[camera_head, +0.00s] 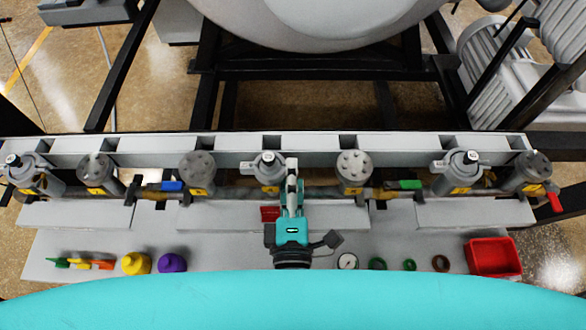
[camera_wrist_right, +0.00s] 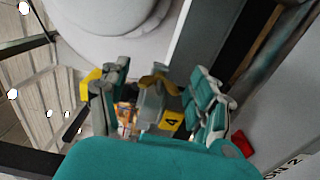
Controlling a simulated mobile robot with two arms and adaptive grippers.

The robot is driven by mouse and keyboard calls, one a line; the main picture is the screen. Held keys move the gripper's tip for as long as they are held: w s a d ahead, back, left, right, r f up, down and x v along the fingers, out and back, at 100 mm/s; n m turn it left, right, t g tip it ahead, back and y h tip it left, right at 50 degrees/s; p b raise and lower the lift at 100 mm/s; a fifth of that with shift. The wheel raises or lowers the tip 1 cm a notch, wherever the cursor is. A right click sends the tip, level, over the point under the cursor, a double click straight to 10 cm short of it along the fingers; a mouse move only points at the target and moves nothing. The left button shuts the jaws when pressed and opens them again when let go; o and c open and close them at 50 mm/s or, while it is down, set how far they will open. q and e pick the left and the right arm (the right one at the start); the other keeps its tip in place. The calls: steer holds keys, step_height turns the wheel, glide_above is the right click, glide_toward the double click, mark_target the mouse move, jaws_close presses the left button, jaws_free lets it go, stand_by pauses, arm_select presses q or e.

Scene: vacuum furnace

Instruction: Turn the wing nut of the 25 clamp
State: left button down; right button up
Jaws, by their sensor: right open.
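My right gripper (camera_head: 291,168) reaches up the middle of the head view, over the row of flanged ports. In the right wrist view the right gripper (camera_wrist_right: 160,78) is open, its teal and grey fingers apart on either side of a grey port (camera_wrist_right: 149,104) with a yellow "4" label (camera_wrist_right: 171,121). A brass-coloured wing-shaped piece (camera_wrist_right: 158,83), likely a clamp's wing nut, shows between the fingers. I cannot tell whether a finger touches it. No marking "25" is readable. In the head view my gripper partly hides the area right of the port (camera_head: 267,168). My left gripper is not visible.
More ports, such as one with a bolted top (camera_head: 353,167), line the grey rail. A blue-handled valve (camera_head: 172,186) and a green-handled one (camera_head: 405,184) sit on the pipe. The front shelf holds a red bin (camera_head: 493,257), a gauge (camera_head: 347,261), rings, and yellow (camera_head: 136,263) and purple (camera_head: 172,262) caps.

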steer(key=shift+s, duration=0.15)
steer(key=shift+c, duration=1.2)
steer(key=c, duration=1)
steer(key=n+p, duration=0.2)
steer(key=shift+r+n, duration=0.2)
steer(key=shift+n, duration=0.2)
jaws_close()
steer(key=shift+f+n+p, duration=0.2)
steer(key=shift+n+p, duration=0.2)
steer(key=shift+n, duration=0.3)
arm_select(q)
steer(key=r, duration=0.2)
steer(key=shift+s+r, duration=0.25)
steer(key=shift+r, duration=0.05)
arm_select(e)
steer(key=shift+f, duration=0.1)
steer(key=o, duration=1.2)
jaws_free()
steer(key=shift+o, duration=0.2)
